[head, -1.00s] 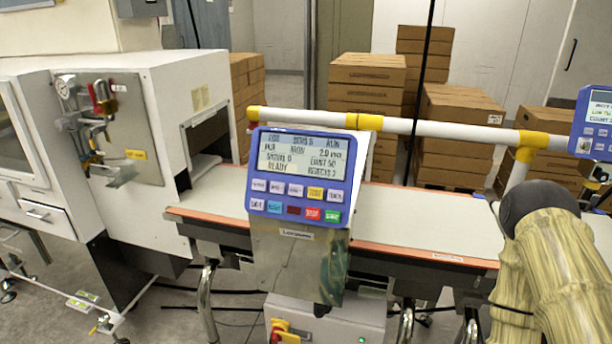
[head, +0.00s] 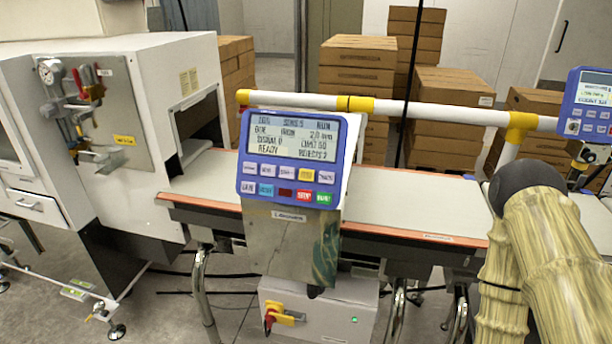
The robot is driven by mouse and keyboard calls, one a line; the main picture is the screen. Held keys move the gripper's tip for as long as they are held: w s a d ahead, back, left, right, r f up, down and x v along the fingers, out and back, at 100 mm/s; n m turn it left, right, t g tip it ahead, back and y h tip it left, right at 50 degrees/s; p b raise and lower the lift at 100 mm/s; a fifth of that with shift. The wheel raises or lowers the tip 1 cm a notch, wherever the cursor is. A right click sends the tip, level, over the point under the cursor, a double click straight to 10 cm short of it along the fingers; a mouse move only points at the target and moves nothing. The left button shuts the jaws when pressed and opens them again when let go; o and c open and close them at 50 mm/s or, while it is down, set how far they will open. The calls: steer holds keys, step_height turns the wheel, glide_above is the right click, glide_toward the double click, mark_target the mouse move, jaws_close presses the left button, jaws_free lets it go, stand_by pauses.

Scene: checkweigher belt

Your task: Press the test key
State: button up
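A blue control panel (head: 243,150) with a lit display (head: 292,139) stands in front of the conveyor, near the middle of the head view. The display shows "READY" and "REJECTS 2". Two rows of keys lie below it. The upper row has pale keys and one yellow key (head: 306,175). The lower row has a pale key, a blue key (head: 266,190), a dark red key (head: 286,193), a red key (head: 305,196) and a green key (head: 324,198). The labels are too blurred to tell which is the test key. My arm shows at the right; my gripper is not in view.
A conveyor belt (head: 400,196) runs behind the panel, under a white rail (head: 440,111) with yellow joints. A white machine (head: 150,70) stands left. A second blue panel (head: 592,105) is at the right edge. Cardboard boxes (head: 445,110) are stacked behind. A switch box (head: 345,305) sits below.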

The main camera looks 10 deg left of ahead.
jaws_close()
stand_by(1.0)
